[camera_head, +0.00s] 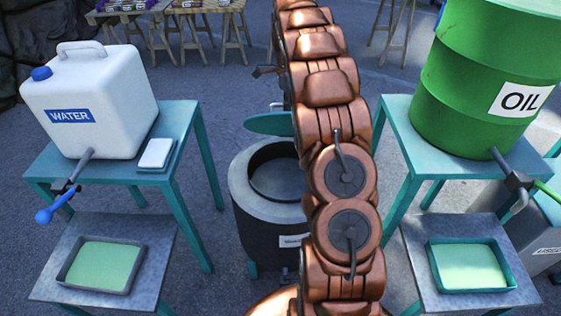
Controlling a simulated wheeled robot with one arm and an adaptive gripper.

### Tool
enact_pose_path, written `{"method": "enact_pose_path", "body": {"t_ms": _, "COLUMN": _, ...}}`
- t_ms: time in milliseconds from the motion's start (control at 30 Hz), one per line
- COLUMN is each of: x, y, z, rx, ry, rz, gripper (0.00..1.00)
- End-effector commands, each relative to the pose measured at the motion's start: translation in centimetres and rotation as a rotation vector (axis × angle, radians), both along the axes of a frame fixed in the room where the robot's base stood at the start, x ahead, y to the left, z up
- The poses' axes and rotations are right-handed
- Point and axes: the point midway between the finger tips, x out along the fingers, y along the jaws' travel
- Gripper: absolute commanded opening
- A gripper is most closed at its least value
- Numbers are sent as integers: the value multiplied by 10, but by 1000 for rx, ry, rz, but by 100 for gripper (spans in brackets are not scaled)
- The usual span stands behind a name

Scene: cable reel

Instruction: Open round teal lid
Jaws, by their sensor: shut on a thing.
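The round teal lid (266,124) shows as a thin tilted disc just above the back rim of a dark round container (262,222) with a grey top. The lid stands off the opening, so the dark inside of the container shows. The lid's right part is hidden behind my copper arm. My arm rises through the middle of the picture and covers the container's right side. My gripper is not in view, and any contact between it and the lid cannot be seen.
Left, a teal table (190,125) bears a white water canister (95,100) with a blue-handled tap. Right, another teal table (395,125) bears a green oil drum (470,70). Lower stands hold trays (68,278) and (435,282) with pale green surfaces. Grey floor lies between.

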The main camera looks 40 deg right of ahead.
Motion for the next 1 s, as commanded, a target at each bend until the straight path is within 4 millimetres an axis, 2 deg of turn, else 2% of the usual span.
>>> {"method": "enact_pose_path", "body": {"t_ms": 300, "x": 18, "y": -13, "z": 13, "rx": -2, "ry": -5, "rz": 0, "gripper": 0}}
{"method": "enact_pose_path", "body": {"t_ms": 567, "x": 22, "y": -16, "z": 14, "rx": 0, "ry": 0, "rz": 1, "gripper": 0}}
{"method": "enact_pose_path", "body": {"t_ms": 1000, "x": 46, "y": -33, "z": 26, "rx": 0, "ry": -2, "rz": 2, "gripper": 0}}
